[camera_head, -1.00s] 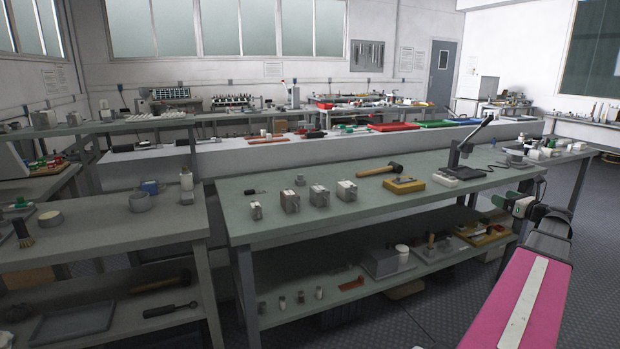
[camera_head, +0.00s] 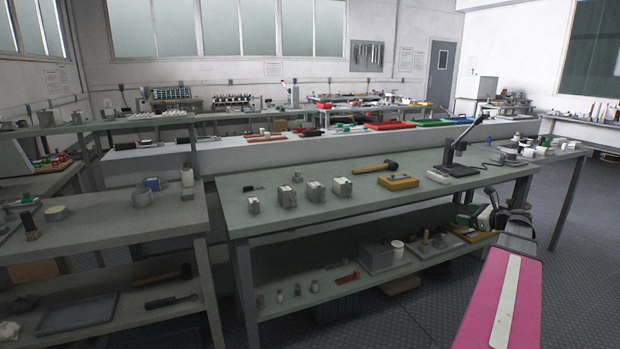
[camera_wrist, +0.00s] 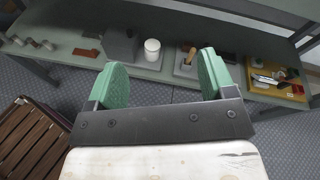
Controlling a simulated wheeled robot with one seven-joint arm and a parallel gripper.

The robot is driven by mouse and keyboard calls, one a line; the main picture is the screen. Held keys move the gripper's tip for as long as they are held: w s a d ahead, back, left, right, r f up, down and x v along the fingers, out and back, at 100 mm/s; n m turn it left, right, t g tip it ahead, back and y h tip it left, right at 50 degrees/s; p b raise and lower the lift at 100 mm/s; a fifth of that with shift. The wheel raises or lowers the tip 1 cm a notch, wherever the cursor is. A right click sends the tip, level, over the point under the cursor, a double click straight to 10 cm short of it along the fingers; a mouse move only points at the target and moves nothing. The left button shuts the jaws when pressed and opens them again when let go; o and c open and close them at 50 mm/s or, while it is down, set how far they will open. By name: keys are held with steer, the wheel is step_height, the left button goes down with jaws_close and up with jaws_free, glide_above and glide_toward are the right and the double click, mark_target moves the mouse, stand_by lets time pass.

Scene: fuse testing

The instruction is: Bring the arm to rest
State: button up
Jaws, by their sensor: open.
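My gripper (camera_wrist: 160,78) shows two green fingertips spread wide apart in the wrist view. It is open, with nothing between the fingers. In the head view my gripper (camera_head: 472,214) is small and partly hidden by my own wrist, at the right front of the middle workbench (camera_head: 330,212). My pink arm reaches forward from the lower right. In the wrist view, the bench's lower shelf (camera_wrist: 75,62) lies beyond the fingers, with a white jar (camera_wrist: 152,48) seen between them. I see no contact with the bench.
The bench top holds several small metal blocks, a mallet (camera_head: 377,167), a yellow tray (camera_head: 398,182) and a lever press (camera_head: 456,158). A brown slatted thing (camera_wrist: 28,140) stands on the floor at the wrist view's left. Patterned floor (camera_head: 578,270) is clear on the right.

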steer(key=s+a+f+n+g+h, duration=0.1)
steer(key=a+f+n+g, duration=0.3)
steer(key=a, duration=0.4)
steer(key=s+a+f+n+g, duration=0.2)
steer(key=a+f+n, duration=0.2)
steer(key=a+f, duration=0.35)
steer(key=s+a+f+n+g+h, duration=0.15)
steer(key=a+f+n, duration=0.3)
steer(key=a, duration=0.45)
steer(key=s+a+f+n+g+h, duration=0.5)
steer(key=s+a+f+n, duration=0.3)
steer(key=s+a+n, duration=0.3)
steer(key=a+n, duration=0.2)
steer(key=shift+s+a+f+n, duration=0.15)
steer(key=shift+s+f+n, duration=0.15)
steer(key=shift+n, duration=0.05)
steer(key=shift+g, duration=0.25)
